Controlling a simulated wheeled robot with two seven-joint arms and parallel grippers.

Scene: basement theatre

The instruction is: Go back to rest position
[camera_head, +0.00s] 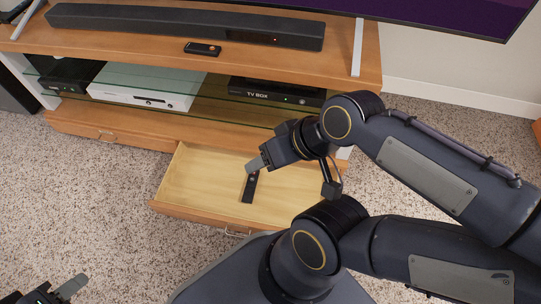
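My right gripper (258,163) reaches in from the right over the open drawer (185,185) of the TV stand. Its grey fingers overlap in this view, so I cannot tell whether they are open or shut. A black remote (249,187) shows just below the fingertips, within the drawer's outline. I cannot tell whether the fingertips touch it. My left gripper (70,287) is at the bottom left corner, over the carpet and away from the stand. It is partly cut off by the frame edge, and its opening is unclear.
A second remote (202,48) lies on the stand top before the soundbar (190,24). A TV box (277,92) and a white device (147,86) sit on the shelves. The drawer juts out over the carpet (100,215). Carpet at left is clear.

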